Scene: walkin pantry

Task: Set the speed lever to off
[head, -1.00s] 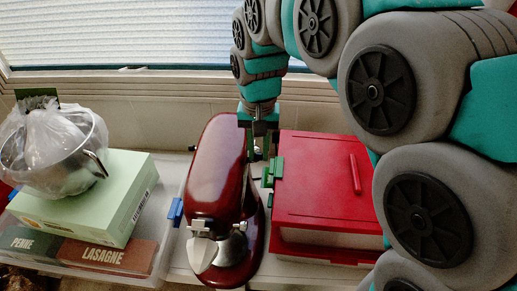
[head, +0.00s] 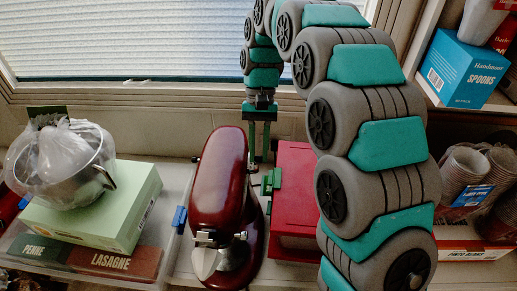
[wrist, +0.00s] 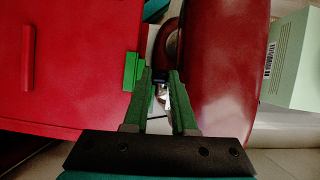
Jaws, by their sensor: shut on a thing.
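The dark red stand mixer (head: 218,180) stands on the counter in the head view, and its glossy side fills the right middle of the wrist view (wrist: 228,60). My gripper (head: 260,158) points down beside the mixer's far right side, between the mixer and the red box. In the wrist view my gripper (wrist: 161,80) has its two green fingers almost together, closed on a small dark piece that seems to be the speed lever (wrist: 160,77). Most of that piece is hidden by the fingers. I cannot read its setting.
A red box (head: 295,190) with a green clip (head: 271,181) stands close right of the mixer. Right are shelves with cups (head: 465,170).

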